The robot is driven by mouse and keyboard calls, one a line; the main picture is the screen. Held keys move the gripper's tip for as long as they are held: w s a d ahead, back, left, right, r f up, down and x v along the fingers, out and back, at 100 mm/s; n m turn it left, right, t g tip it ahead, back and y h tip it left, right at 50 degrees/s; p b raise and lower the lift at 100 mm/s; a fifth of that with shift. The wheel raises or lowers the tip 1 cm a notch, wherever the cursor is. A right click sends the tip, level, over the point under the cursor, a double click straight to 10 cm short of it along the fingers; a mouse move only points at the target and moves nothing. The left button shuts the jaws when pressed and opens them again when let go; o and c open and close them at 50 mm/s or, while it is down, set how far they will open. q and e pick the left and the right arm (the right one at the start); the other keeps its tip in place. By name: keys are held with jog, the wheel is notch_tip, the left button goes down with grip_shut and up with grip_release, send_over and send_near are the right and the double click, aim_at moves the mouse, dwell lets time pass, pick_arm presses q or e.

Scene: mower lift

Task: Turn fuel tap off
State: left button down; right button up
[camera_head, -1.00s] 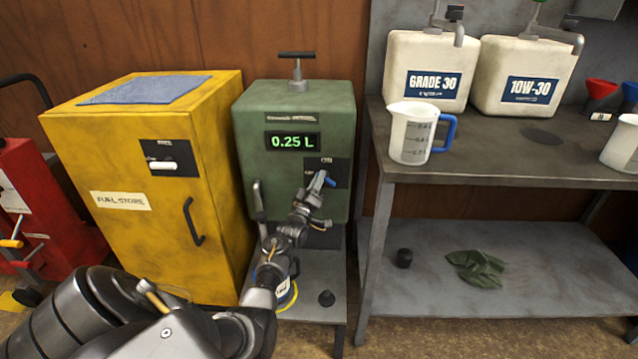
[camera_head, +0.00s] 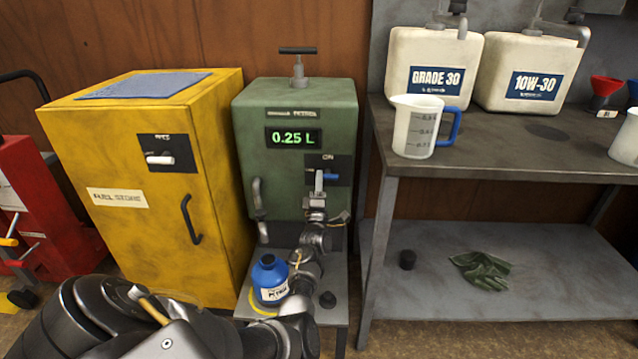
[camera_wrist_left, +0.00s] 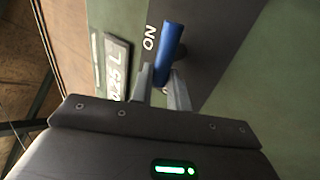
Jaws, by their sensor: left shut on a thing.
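The green petrol dispenser (camera_head: 295,224) stands left of the workbench, its display reading 0.25 L. Its blue fuel tap lever (camera_head: 326,175) lies level on a dark plate under the word ON. The lever also shows in the wrist view (camera_wrist_left: 172,48), beside the ON lettering. My left gripper (camera_head: 319,182) reaches up to the lever from below. In the wrist view its fingers (camera_wrist_left: 165,90) are shut on the near end of the lever, one on each side. The lever's pivot is hard to make out. My right gripper is out of view.
A blue petrol bottle (camera_head: 269,282) stands on the low shelf below the dispenser, close to my left arm. The yellow fuel store (camera_head: 112,245) stands close at the left. The workbench (camera_head: 480,160) at the right holds a measuring jug (camera_head: 414,130) and oil containers.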

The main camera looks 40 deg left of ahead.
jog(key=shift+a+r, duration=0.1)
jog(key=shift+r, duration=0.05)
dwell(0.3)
pick_arm(q)
jog(key=c, duration=1.3)
grip_release()
jog(key=shift+c, duration=0.2)
jog(key=v, duration=1.1)
jog(key=shift+p, duration=0.4)
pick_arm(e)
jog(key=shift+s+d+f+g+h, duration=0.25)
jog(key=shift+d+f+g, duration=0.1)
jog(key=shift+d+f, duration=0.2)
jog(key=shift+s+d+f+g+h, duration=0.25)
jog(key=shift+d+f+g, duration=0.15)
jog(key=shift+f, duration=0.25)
